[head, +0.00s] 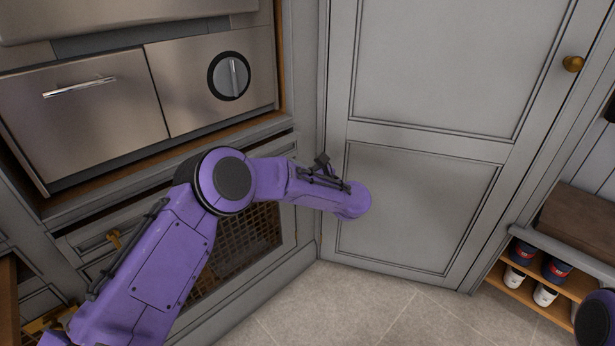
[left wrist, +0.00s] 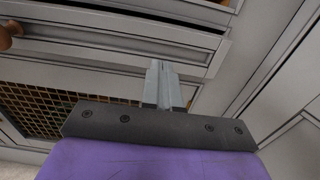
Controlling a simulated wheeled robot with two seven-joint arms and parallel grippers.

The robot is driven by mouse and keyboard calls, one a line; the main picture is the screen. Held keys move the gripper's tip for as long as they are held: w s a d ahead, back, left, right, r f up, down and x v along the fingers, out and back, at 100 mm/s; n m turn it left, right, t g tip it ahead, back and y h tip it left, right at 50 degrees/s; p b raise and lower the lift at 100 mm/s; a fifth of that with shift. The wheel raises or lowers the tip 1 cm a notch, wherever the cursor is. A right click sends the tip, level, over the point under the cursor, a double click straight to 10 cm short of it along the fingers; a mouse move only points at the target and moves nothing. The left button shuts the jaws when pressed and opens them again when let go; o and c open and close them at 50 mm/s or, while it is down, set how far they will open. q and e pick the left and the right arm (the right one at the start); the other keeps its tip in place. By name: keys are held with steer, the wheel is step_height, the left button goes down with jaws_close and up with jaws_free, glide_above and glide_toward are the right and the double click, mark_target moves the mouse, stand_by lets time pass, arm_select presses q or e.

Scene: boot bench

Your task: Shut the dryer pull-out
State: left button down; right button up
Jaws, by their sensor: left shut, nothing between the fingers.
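A steel appliance with a dial panel (head: 205,85) and a handled steel front (head: 85,120) stands at upper left in the head view. Below it is a grey pull-out front with a brass handle (head: 112,240) and a dark slot along its top. This pull-out front (left wrist: 110,48) also crosses the top of the left wrist view, apparently standing a little out; how far is unclear. My left gripper (left wrist: 161,68) is shut and empty, its fingertips seen over the pull-out's lower edge; contact cannot be told. In the head view my purple arm hides it. My right gripper is out of view.
A lattice panel (head: 240,245) is set below the pull-out, partly behind my arm. A tall grey door (head: 420,210) with a brass knob (head: 572,64) stands to the right. A shoe rack (head: 535,290) is at lower right. The tiled floor (head: 350,310) in front is clear.

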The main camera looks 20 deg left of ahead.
arm_select(q)
steer(key=x, duration=0.5)
